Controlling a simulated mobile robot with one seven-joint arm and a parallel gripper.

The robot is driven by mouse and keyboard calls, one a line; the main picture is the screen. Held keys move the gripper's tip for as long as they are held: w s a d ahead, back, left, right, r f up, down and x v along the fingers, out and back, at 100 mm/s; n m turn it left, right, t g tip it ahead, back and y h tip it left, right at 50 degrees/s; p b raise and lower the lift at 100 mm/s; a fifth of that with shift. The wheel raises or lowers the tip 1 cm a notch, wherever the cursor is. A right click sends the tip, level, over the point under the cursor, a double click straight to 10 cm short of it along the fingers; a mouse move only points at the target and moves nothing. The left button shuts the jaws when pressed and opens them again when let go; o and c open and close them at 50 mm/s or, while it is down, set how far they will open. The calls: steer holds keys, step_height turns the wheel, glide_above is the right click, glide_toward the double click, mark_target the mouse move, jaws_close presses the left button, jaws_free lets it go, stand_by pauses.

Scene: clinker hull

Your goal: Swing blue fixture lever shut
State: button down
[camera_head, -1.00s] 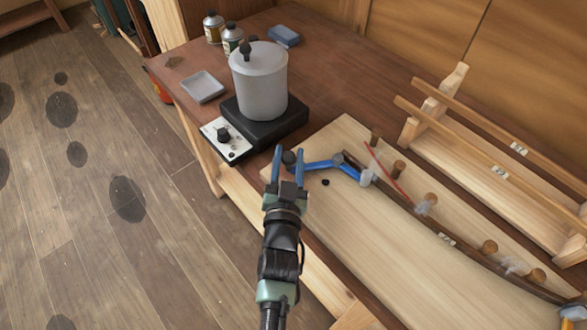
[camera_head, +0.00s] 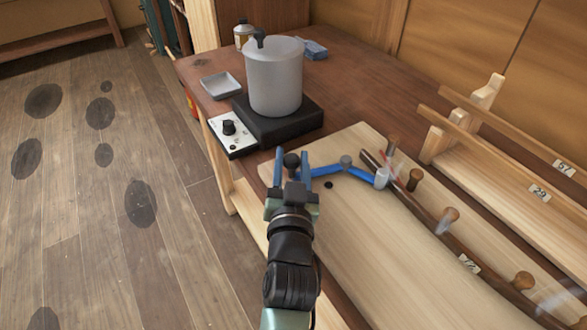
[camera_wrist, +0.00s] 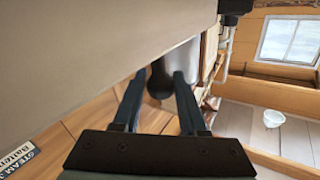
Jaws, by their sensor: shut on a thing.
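The blue fixture lever (camera_head: 330,169) lies over the left end of the pale board, with its joint near a grey clamp pad (camera_head: 382,177) against the dark curved plank (camera_head: 437,228). Its free end carries a dark round knob (camera_head: 291,160). My gripper (camera_head: 291,163) has its two blue fingers on either side of that knob and is shut on it. In the wrist view the dark knob (camera_wrist: 158,82) shows between the fingers (camera_wrist: 158,90), partly hidden by a large pale surface.
A grey pot (camera_head: 274,80) stands on a black hot plate (camera_head: 276,122) just behind my gripper. Wooden pegs (camera_head: 450,216) line the plank. A wooden rack (camera_head: 470,165) stands at right. A grey tray (camera_head: 221,85) sits at the table's back left. Floor at left is open.

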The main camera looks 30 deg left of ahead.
steer(key=shift+d, duration=0.1)
steer(key=shift+c, duration=2.3)
jaws_free()
steer(key=v, duration=1.3)
